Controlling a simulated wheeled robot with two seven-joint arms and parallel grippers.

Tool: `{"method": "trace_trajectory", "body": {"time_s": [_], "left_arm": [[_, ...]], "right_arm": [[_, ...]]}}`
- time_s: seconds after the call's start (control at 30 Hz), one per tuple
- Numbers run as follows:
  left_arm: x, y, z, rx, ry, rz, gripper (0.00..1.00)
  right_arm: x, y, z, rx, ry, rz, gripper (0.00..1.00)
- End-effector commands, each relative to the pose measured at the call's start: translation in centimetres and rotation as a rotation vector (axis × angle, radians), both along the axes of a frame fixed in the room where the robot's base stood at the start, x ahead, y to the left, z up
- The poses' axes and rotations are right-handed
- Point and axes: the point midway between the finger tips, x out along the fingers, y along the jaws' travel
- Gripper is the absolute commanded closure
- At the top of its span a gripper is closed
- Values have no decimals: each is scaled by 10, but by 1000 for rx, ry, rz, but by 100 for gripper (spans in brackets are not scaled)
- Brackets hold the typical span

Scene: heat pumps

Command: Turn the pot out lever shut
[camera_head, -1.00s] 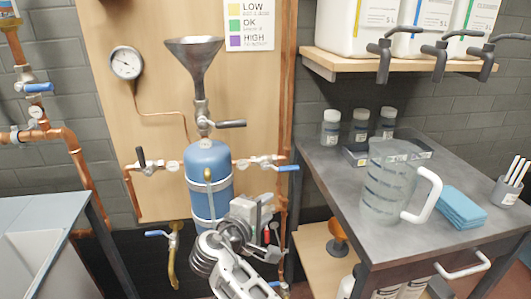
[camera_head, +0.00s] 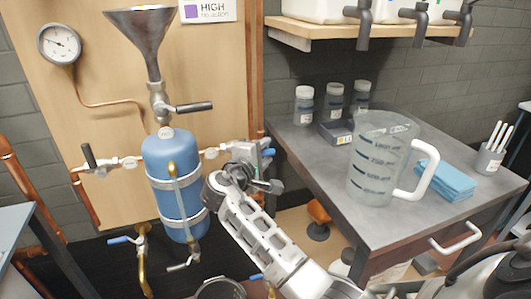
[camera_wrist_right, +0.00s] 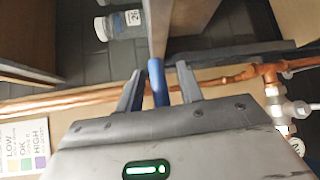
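The blue pot (camera_head: 172,165) hangs on the wooden board, with a steel funnel (camera_head: 143,40) above it. A short pipe with a valve leaves its right side. The valve's blue lever (camera_head: 269,152) sticks out to the right, mostly hidden behind my right gripper (camera_head: 262,168). In the right wrist view the blue lever (camera_wrist_right: 157,80) lies between the two fingers of the right gripper (camera_wrist_right: 159,88). The fingers are apart, with a small gap on each side of the lever. My left gripper is in neither view.
A black-handled lever (camera_head: 89,156) stands upright on the pot's left pipe. Another black handle (camera_head: 194,107) is under the funnel. A blue-handled tap (camera_head: 120,240) is below left. The grey table (camera_head: 310,155) with a measuring jug (camera_head: 372,165) stands close on the right.

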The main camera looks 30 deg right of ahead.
Motion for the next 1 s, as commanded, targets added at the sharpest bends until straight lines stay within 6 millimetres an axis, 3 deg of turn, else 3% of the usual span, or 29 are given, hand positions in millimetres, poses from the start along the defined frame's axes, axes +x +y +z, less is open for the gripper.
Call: {"method": "trace_trajectory", "body": {"time_s": [0.13,0.47,0.6,1.0], "left_arm": [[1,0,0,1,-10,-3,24],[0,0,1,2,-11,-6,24],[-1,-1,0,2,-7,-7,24],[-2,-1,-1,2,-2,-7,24]], "right_arm": [[3,-10,-2,0,0,-1,63],[4,-13,-2,0,0,1,63],[4,-13,-2,0,0,1,99],[7,-21,-4,39,-10,-14,100]]}}
